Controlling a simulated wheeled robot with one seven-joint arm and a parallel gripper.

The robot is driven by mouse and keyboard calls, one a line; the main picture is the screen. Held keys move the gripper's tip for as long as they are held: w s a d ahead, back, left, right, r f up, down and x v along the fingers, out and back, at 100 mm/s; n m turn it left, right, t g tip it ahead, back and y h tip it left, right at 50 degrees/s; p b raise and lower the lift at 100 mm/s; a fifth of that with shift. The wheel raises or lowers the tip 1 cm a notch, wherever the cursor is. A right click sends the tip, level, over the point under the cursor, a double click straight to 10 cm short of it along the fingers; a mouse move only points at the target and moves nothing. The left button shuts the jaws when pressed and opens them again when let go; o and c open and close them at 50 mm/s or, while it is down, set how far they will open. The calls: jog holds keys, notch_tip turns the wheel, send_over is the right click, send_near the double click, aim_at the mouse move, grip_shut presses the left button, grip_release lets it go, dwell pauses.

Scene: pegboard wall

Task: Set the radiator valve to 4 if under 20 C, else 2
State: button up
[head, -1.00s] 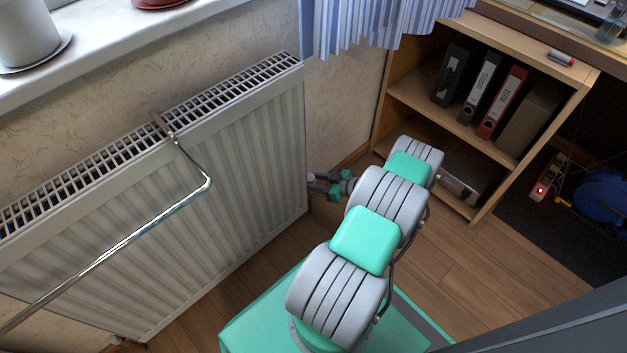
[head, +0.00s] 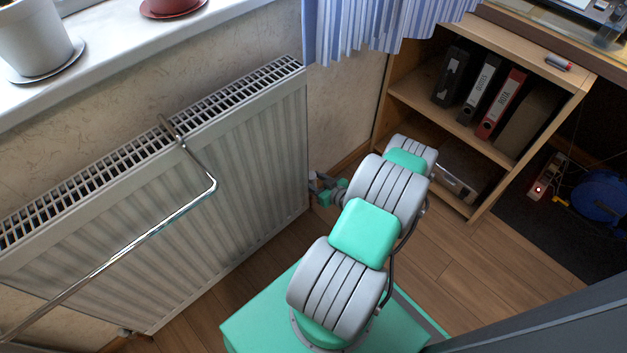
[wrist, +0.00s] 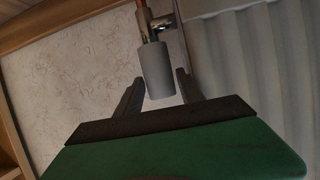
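The radiator valve (wrist: 156,70) is a plain grey cylinder on a metal pipe fitting, beside the radiator in the wrist view. No number can be read on it. My gripper (wrist: 160,82) is open, with one dark finger on each side of the valve's near end. Narrow gaps seem to show between fingers and valve; contact is hard to judge. In the head view my gripper (head: 316,184) is small, low at the right end of the white radiator (head: 250,150). I cannot make out the valve there. No thermometer or temperature reading is visible.
A chrome pipe (head: 130,245) runs in front of the radiator. A wooden shelf (head: 440,120) with several binders stands at right, below a blue curtain (head: 375,25). A power strip (head: 546,180) and blue cable reel (head: 600,195) lie beyond. Wooden floor (head: 450,260) is clear between.

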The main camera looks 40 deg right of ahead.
jog(key=p+v, duration=0.2)
jog(key=v, duration=0.5)
jog(key=shift+s, duration=0.35)
jog(key=shift+r, duration=0.25)
